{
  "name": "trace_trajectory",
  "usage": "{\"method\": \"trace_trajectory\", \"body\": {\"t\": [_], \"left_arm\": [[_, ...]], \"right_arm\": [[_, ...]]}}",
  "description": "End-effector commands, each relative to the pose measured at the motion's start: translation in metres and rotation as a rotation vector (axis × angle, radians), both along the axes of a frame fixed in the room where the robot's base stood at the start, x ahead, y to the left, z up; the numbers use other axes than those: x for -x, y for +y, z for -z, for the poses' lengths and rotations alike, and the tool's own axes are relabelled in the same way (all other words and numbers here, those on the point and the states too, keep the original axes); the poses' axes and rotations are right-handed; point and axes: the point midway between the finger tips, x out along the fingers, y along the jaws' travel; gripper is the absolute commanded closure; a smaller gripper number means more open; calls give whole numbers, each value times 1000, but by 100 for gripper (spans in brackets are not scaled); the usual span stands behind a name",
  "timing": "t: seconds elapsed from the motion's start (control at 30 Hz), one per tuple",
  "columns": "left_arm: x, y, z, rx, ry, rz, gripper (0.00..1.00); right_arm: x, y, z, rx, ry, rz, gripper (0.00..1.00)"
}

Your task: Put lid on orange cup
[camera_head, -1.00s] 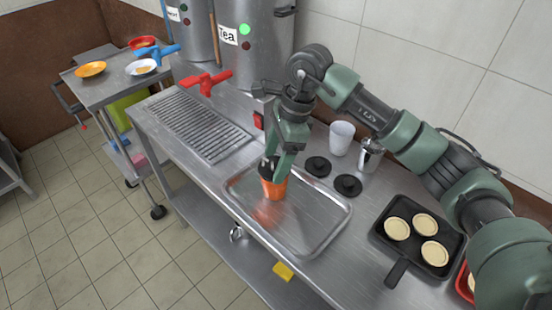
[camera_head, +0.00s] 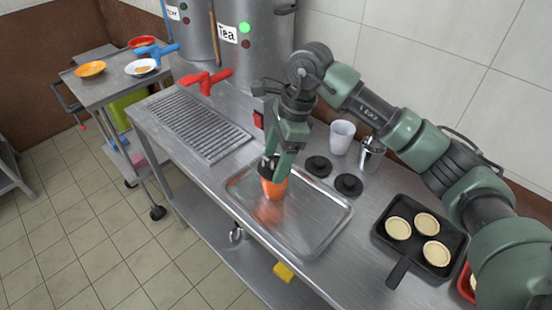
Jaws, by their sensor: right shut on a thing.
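The orange cup (camera_head: 274,188) is upright on the metal tray (camera_head: 328,226) on the counter, with its orange reflection in front of it. A black lid (camera_head: 265,168) is at the cup's rim, partly hidden by my right gripper. My right gripper (camera_head: 276,170) points down over the cup, shut on the black lid. I cannot tell whether the lid is fully seated. My left gripper is not in view.
Two more black lids (camera_head: 318,166) (camera_head: 348,185) lie right of the tray, near a white cup (camera_head: 342,137) and a metal pitcher (camera_head: 371,154). A black pan (camera_head: 445,268) holds several pale rounds. A drain grate (camera_head: 200,126) and the tea pot (camera_head: 262,62) stand left and behind.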

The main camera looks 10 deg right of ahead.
Motion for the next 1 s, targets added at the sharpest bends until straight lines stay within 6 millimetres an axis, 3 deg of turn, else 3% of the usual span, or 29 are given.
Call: {"method": "trace_trajectory", "body": {"t": [0.37, 0.4, 0.47, 1.0], "left_arm": [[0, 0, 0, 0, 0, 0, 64], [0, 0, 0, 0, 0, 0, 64], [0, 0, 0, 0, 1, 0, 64], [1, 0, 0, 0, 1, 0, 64]], "right_arm": [[0, 0, 0, 0, -1, 0, 68], [0, 0, 0, 0, -1, 0, 22], [0, 0, 0, 0, 0, 0, 6], [0, 0, -1, 0, 0, 0, 0]]}}
